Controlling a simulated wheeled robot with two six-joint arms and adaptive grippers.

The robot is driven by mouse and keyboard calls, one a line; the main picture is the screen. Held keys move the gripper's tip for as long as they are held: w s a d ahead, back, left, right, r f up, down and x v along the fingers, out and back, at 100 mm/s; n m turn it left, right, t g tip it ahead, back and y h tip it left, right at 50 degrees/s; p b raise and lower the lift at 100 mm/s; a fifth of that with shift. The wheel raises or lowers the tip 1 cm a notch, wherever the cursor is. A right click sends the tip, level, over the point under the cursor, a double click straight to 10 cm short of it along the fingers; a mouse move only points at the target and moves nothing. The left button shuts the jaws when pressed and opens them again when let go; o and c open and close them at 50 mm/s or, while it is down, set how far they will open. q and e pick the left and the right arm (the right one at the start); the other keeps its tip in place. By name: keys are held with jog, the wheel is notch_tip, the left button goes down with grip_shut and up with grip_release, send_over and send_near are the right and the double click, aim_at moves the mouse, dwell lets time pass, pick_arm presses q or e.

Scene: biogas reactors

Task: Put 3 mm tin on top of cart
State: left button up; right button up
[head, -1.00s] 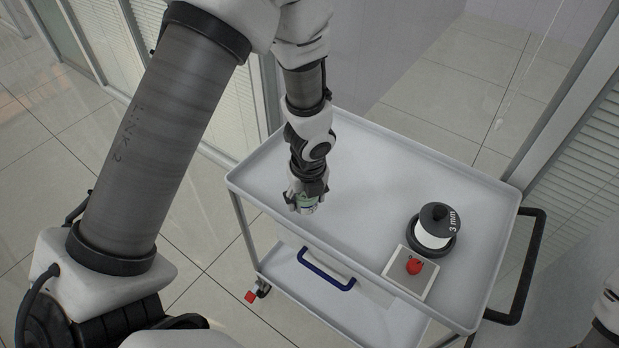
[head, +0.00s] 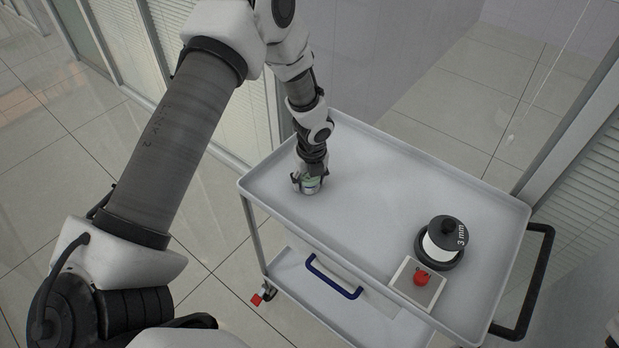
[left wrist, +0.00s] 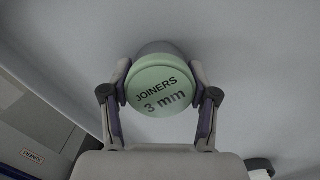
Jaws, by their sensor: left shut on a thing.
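The 3 mm tin (left wrist: 158,88) has a pale green lid marked "JOINERS 3 mm" and sits between the two fingers of my left gripper (left wrist: 160,105) in the left wrist view. In the head view, my left gripper (head: 310,182) is shut on the tin (head: 311,187) at the left part of the cart's top tray. The cart (head: 375,200) is light grey with a raised rim. The tin is at or just above the tray surface; I cannot tell whether it touches. My right gripper is not in view.
A black-and-white spool marked "3 mm" (head: 447,229) stands at the tray's right side. Near it is a square plate (head: 407,271) with a red piece (head: 421,278). A blue handle (head: 333,277) shows at the lower shelf. The tray's middle is clear.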

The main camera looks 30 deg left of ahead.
pick_arm(q)
jog(key=o, duration=1.1)
jog(key=shift+o, duration=0.2)
jog(key=shift+f, duration=0.1)
jog(key=r, duration=0.8)
jog(key=d+r, duration=0.1)
jog(key=r, duration=0.3)
jog(key=shift+s+d+r+b, duration=0.1)
jog(key=shift+s+r+b, duration=0.05)
jog(key=shift+s+b, duration=0.25)
